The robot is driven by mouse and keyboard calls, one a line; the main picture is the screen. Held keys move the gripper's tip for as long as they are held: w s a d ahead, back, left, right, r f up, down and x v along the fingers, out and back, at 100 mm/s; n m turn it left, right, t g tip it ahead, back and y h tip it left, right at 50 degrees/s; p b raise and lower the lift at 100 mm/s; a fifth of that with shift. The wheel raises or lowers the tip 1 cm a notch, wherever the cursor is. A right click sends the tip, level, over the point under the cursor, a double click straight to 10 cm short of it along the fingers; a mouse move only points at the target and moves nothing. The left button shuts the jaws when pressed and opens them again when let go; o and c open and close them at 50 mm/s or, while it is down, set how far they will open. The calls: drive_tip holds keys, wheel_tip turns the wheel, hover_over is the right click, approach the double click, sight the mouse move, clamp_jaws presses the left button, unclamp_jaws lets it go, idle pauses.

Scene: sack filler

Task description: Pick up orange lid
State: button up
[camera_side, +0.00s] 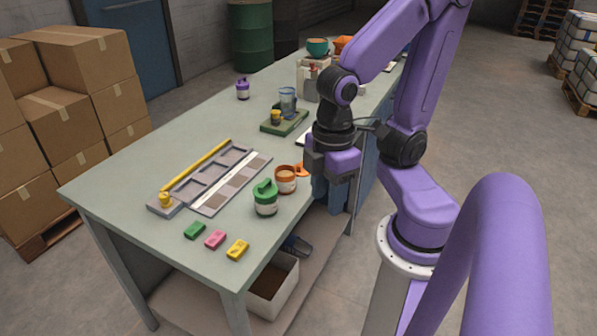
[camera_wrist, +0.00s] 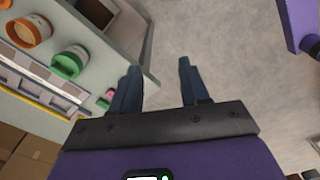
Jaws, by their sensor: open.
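The orange lid (camera_side: 301,169) lies flat near the table's right edge, beside the orange-rimmed jar (camera_side: 286,180), partly hidden behind my gripper. A sliver of orange that may be the lid (camera_wrist: 5,4) shows at the top left corner of the wrist view. The jar also shows in the wrist view (camera_wrist: 27,38). My gripper (camera_wrist: 160,68) is open and empty, with bare floor between its fingers. It points down just off the table's right edge, to the right of the lid.
A green-lidded jar (camera_side: 265,199) stands in front of the orange-rimmed jar. Green, pink (camera_side: 215,240) and yellow blocks lie near the front edge. A grey tray (camera_side: 205,178) lies left of the jars. A white bin (camera_side: 272,288) sits on the lower shelf.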

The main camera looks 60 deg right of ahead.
drive_tip(key=w+d+m, duration=0.3)
drive_tip(key=w+m, duration=0.5)
drive_tip(key=w, duration=0.2)
drive_tip(key=w+d+r+m, duration=0.1)
drive_tip(key=w+d+m, duration=1)
drive_tip(key=d+m, duration=1.05)
drive_tip(key=d, duration=0.6)
drive_tip(key=f, duration=1.2)
drive_tip(key=shift+s+a+f, duration=0.15)
drive_tip(key=shift+a+f, duration=0.05)
drive_tip(key=shift+f, duration=0.1)
drive_tip(key=f, duration=0.3)
drive_tip(key=shift+s+a+f, duration=0.1)
drive_tip(key=shift+s+f, duration=0.25)
drive_tip(key=shift+s, duration=0.05)
drive_tip(key=shift+f, duration=0.75)
clamp_jaws()
